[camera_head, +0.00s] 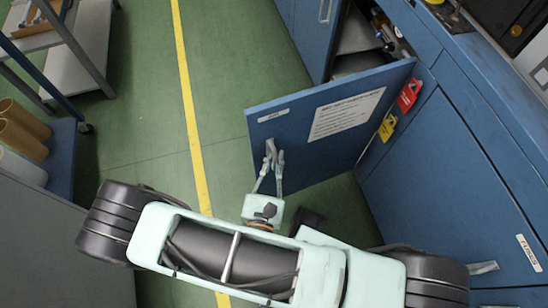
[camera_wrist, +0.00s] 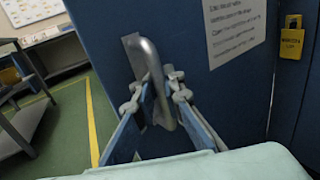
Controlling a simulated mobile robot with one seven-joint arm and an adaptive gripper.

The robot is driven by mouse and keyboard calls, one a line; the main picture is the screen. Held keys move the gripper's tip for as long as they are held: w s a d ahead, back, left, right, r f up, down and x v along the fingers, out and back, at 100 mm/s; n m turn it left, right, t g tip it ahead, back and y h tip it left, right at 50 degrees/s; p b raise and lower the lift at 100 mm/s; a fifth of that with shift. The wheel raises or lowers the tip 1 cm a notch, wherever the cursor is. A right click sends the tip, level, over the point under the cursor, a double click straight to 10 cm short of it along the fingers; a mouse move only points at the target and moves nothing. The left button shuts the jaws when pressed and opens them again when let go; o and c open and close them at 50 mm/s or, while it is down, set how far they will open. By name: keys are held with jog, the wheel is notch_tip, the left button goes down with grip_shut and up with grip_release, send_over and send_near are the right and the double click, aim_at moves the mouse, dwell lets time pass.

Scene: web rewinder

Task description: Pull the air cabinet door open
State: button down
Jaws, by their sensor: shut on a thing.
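The blue air cabinet door (camera_head: 300,132) stands swung out from the cabinet, partly open, with the dark inside showing behind it. It carries a small label and a white notice (camera_head: 346,114). Its grey metal handle (camera_wrist: 148,62) sits near the free edge. My gripper (camera_head: 272,162) is at the handle, with a finger on either side of it, shut on it. In the wrist view my gripper (camera_wrist: 165,92) has its fingertips around the lower part of the handle. The door's lower part is partly hidden by my fingers in the wrist view.
A red padlock tag (camera_head: 408,95) and a yellow one (camera_head: 387,127) hang on the cabinet (camera_head: 440,150) beside the door. A shelf cart with brown rolls (camera_head: 22,130) stands at the left. Green floor with a yellow line (camera_head: 188,100) is clear between.

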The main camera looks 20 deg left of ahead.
jog(key=shift+s+a, duration=0.1)
jog(key=shift+a, duration=0.05)
jog(key=c, duration=2)
grip_release()
jog(key=shift+c, duration=0.2)
